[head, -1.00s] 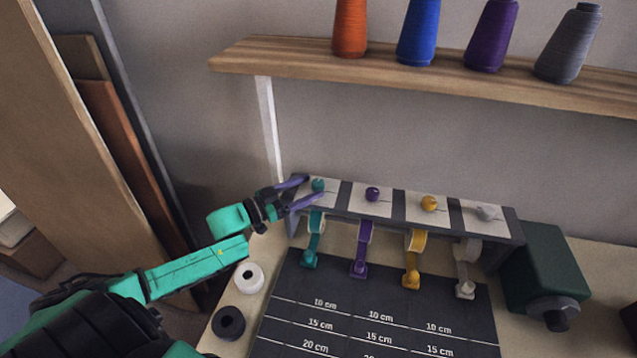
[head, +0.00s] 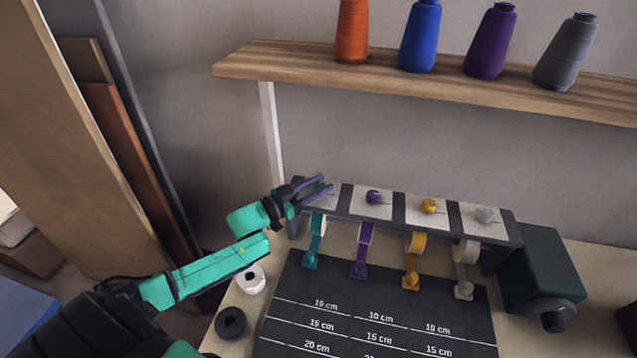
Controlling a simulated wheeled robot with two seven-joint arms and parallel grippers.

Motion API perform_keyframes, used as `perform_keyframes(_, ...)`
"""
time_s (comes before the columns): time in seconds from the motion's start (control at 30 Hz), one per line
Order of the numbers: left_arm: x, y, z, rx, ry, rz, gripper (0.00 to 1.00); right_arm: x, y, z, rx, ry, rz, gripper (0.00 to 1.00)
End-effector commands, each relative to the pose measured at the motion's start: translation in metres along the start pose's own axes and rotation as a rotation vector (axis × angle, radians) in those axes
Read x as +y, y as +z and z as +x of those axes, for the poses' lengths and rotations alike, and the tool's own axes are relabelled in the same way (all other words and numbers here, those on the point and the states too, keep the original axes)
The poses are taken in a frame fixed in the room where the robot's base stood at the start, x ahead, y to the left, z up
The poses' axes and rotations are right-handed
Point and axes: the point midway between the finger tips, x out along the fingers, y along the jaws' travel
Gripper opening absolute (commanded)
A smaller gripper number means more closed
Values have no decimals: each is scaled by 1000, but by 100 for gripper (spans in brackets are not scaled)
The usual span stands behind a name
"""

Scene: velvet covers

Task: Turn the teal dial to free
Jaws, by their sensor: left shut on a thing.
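My left gripper (head: 325,186) is at the far left end of the dispenser (head: 345,215), its purple fingers over the first white panel. It is shut on the teal dial, which the fingers hide from view. Which way the dial points cannot be seen. Below that panel, the teal ribbon (head: 315,240) hangs from its roll onto the dark measuring mat. My right gripper is not in view.
Purple (head: 373,197), yellow (head: 429,206) and grey (head: 485,215) dials sit to the right on the same dispenser. A shelf (head: 300,72) with thread cones is above. A white roll (head: 251,279), a black roll (head: 231,323) and a dark green box (head: 545,270) flank the mat (head: 290,285).

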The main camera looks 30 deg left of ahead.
Motion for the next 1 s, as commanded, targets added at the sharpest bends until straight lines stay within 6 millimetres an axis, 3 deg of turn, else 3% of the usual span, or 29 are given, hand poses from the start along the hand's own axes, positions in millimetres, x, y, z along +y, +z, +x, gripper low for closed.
perform_keyframes(0.1,1,-6,0,3,-55,-7,0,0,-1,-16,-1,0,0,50)
perform_keyframes(0.43,0,-1,-1,-1,-80,0,0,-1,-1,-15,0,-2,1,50)
perform_keyframes(0.47,0,-1,-1,-1,-80,0,46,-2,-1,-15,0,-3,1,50)
perform_keyframes(0.53,0,-1,-1,-1,-80,0,72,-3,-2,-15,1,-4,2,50)
perform_keyframes(0.87,0,0,-2,-3,-80,-1,72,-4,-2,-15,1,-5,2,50)
perform_keyframes(1.0,1,2,-14,-6,-80,-3,72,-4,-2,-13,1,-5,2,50)
